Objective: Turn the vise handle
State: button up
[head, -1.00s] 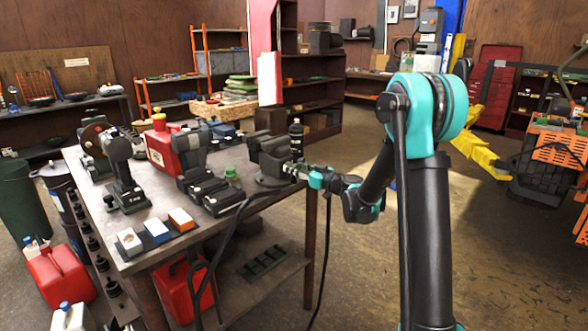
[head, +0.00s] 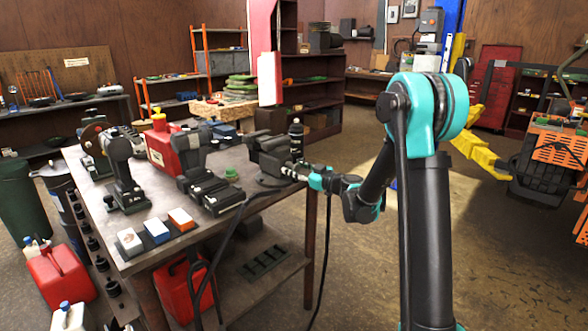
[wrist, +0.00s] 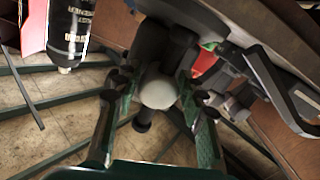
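The dark grey vise (head: 268,150) stands at the right corner of the workbench (head: 205,237). My gripper (head: 298,172) is close against the vise's right side in the head view, and its fingers are small there. In the wrist view my gripper (wrist: 158,95) has its two fingers apart, one on each side of a pale round end of the vise handle (wrist: 158,93). Whether the fingers touch it is unclear. Dark vise parts lie behind the round end. The rest of the handle is mostly hidden by the fingers and the vise body.
Power tools, a red can (head: 160,150) and small boxes (head: 156,231) crowd the bench. The floor right of the bench is open.

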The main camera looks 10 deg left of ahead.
jog(key=shift+o, duration=1)
jog(key=shift+d, duration=0.15)
jog(key=v, duration=1.1)
jog(key=shift+s+d, duration=0.25)
jog(key=shift+d, duration=0.05)
jog(key=shift+s, duration=0.1)
jog(key=s+d+f+m+g+h, duration=0.25)
jog(key=s+f+h, duration=0.2)
jog(key=s, duration=0.35)
jog(key=s+d+f+m+g+h, duration=0.2)
jog(key=s+d+f+m+h, duration=0.15)
jog(key=s+f, duration=0.4)
jog(key=s+d+f+m+g+h, duration=0.1)
jog(key=s+d+f+m+h, duration=0.1)
jog(key=s+d, duration=0.4)
jog(key=s+d+f+m+h, duration=0.3)
jog(key=s+d+m+h, duration=0.1)
jog(key=s+d, duration=0.3)
jog(key=shift+s+d+f+m+g, duration=0.3)
jog(key=shift+s+m, duration=0.5)
jog(key=shift+s, duration=0.45)
